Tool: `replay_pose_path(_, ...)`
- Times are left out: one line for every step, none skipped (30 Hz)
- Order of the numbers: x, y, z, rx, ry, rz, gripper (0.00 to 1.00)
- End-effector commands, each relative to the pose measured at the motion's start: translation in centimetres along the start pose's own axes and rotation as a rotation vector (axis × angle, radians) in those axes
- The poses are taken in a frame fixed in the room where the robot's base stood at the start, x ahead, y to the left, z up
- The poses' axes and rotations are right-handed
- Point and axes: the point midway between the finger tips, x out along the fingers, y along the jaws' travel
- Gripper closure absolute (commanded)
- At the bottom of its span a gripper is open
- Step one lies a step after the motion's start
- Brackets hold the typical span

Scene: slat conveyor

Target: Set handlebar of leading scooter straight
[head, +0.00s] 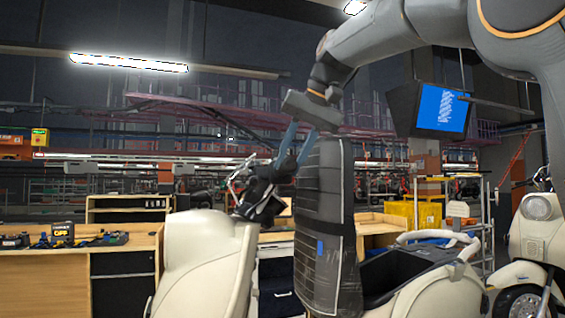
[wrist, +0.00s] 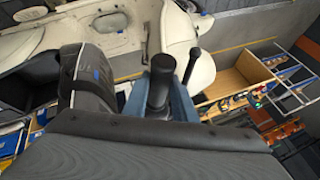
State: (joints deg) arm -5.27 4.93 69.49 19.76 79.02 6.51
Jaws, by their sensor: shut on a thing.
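The near scooter (head: 203,262) has a cream front shield, and its dark handlebar (head: 258,192) sits above it. My gripper (head: 288,160) comes down from the upper right with blue fingers at the handlebar's near end. In the wrist view my gripper (wrist: 160,90) is shut on a black handlebar grip (wrist: 158,68), one blue finger on each side. The handlebar looks turned relative to the shield, but the exact angle is hard to tell. Its far end is partly hidden.
The scooter's dark seat (head: 325,225) stands upright close beside my gripper, over an open dark compartment (head: 395,268). Another cream scooter (head: 540,235) stands at right. A workbench (head: 75,263) is behind at left. A blue-screened monitor (head: 443,108) hangs at upper right.

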Motion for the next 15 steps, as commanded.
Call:
replay_pose_path(0.26, 0.68, 0.08, -0.002, -0.002, 0.002, 0.99)
replay_pose_path(0.26, 0.78, 0.10, -0.006, -0.001, -0.001, 0.99)
replay_pose_path(0.25, 0.88, 0.12, -0.011, -0.001, -0.004, 0.99)
replay_pose_path(0.25, 0.90, 0.15, -0.015, -0.001, -0.006, 0.99)
replay_pose_path(0.25, 0.93, 0.16, -0.017, -0.001, -0.007, 0.99)
replay_pose_path(0.23, 0.96, 0.17, -0.018, -0.001, -0.008, 0.99)
replay_pose_path(0.22, 0.97, 0.17, -0.019, -0.001, -0.008, 0.99)
replay_pose_path(0.21, 0.97, 0.17, -0.019, -0.002, -0.009, 0.99)
replay_pose_path(0.21, 0.96, 0.17, -0.020, -0.002, -0.008, 0.99)
replay_pose_path(0.20, 0.95, 0.17, -0.020, -0.002, -0.008, 0.99)
replay_pose_path(0.21, 0.95, 0.18, -0.019, -0.002, -0.008, 0.99)
replay_pose_path(0.21, 0.95, 0.18, -0.019, -0.002, -0.008, 0.99)
replay_pose_path(0.21, 0.95, 0.18, -0.019, -0.002, -0.008, 0.99)
replay_pose_path(0.21, 0.96, 0.18, -0.019, -0.002, -0.008, 0.99)
replay_pose_path(0.23, 1.00, 0.18, -0.020, -0.002, -0.009, 0.99)
